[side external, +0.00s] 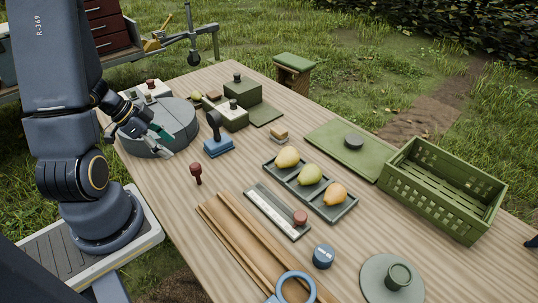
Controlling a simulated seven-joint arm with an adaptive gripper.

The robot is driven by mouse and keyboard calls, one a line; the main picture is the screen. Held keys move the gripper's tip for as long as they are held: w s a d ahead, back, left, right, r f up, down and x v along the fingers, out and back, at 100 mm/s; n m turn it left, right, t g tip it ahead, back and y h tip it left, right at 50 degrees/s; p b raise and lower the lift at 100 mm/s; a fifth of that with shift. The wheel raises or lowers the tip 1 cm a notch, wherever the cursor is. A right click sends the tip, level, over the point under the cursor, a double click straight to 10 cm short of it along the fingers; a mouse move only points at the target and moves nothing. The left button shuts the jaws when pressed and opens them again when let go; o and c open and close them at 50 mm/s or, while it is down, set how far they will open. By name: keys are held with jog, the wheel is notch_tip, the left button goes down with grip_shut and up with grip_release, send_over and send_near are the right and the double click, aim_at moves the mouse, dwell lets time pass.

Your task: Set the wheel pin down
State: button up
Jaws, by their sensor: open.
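A small dark red pin (196,172) with a round head stands on the table, just to the right of the grey round wheel (180,119). It looks like the wheel pin, but I cannot be sure. My gripper (165,144) is over the front of the wheel, to the left of the red pin and apart from it. Its jaws are open, and I see nothing between them. My arm and gripper hide part of the wheel.
A blue-based block with a dark upright handle (218,144) stands near the wheel. Pears lie in a dark tray (346,210). A slotted gauge with a red knob (272,215), wooden strips (235,235) and a green crate (480,187) stand further right. Bare table lies around the pin.

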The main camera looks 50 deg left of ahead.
jog(key=w+a+r+n+t+y, duration=0.1)
jog(key=w+a+r+y, duration=0.45)
jog(key=w+r, duration=0.3)
jog(key=w+d+r+n+y, duration=0.2)
jog(key=d+r+n+y, duration=0.15)
jog(key=r, duration=0.55)
jog(key=s+d+r+h, duration=0.1)
jog(key=s+d+h, duration=0.1)
jog(key=d, duration=0.5)
jog(key=s+d+r+n+h, duration=0.1)
jog(key=s+d+h, duration=0.1)
jog(key=s+d, duration=0.2)
jog(key=s+d+r+g+h, duration=0.1)
jog(key=s+d, duration=0.3)
jog(key=d, duration=0.6)
jog(key=shift+d+r+h, duration=0.2)
jog(key=shift+r+h, duration=0.15)
jog(key=shift+h, duration=0.15)
